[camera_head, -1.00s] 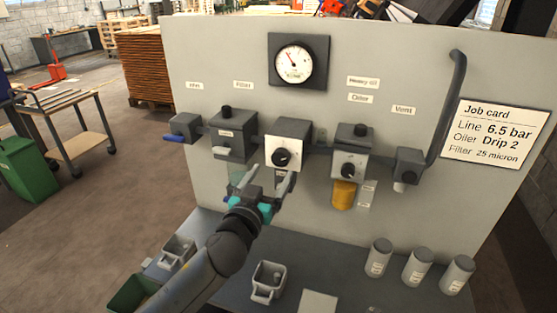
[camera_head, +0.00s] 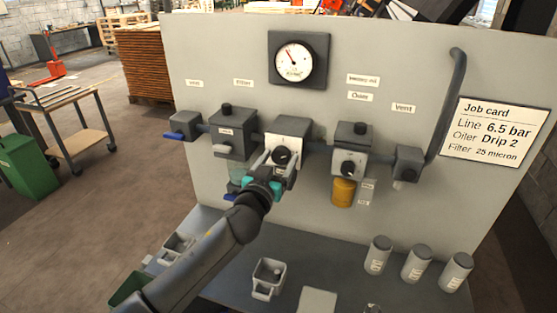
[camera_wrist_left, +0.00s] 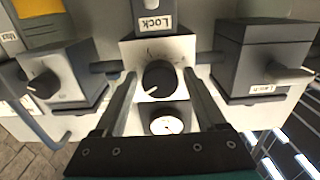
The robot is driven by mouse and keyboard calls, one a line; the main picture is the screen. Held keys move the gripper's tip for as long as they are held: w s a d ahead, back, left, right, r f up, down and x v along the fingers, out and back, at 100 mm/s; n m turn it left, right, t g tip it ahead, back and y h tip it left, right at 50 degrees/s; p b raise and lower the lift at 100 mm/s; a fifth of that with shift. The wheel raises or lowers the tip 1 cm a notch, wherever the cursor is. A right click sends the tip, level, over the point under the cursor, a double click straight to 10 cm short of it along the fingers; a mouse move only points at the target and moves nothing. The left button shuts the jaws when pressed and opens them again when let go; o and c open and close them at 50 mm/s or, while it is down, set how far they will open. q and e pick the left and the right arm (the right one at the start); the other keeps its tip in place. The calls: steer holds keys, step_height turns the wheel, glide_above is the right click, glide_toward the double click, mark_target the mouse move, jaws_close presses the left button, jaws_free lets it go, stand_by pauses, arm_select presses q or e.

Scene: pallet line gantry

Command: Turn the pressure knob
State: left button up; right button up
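The pressure knob (camera_head: 281,155) is a round black knob with a pale pointer mark, on the white face of a grey box in the middle of the panel line. It also shows in the left wrist view (camera_wrist_left: 159,77), where the scene appears upside down. My left gripper (camera_head: 272,166) is in front of it, with its fingers apart on either side of the knob. The wrist view shows gaps between the fingers and the knob, with nothing gripped. A round pressure gauge (camera_head: 293,60) is above; its needle points up and left. My right gripper is not in view.
The filter unit (camera_head: 232,135) is left of the knob box; the oiler (camera_head: 350,150) with an amber bowl is right. A job card (camera_head: 494,132) reads Line 6.5 bar. Several grey canisters (camera_head: 417,264) and a small bin (camera_head: 268,278) stand on the bench below.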

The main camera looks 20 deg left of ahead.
arm_select(q)
jaws_close()
stand_by(0.3)
steer(key=shift+m, duration=0.4)
steer(key=m, duration=0.3)
steer(key=shift+a+m+p, duration=0.1)
steer(key=shift+m+p, duration=0.2)
steer(key=m, duration=0.3)
steer(key=shift+m+p, duration=0.3)
steer(key=shift+m, duration=0.1)
steer(key=m, duration=0.3)
steer(key=shift+r+m+p, duration=0.1)
steer(key=shift+m+p, duration=0.5)
steer(key=shift+m, duration=1.6)
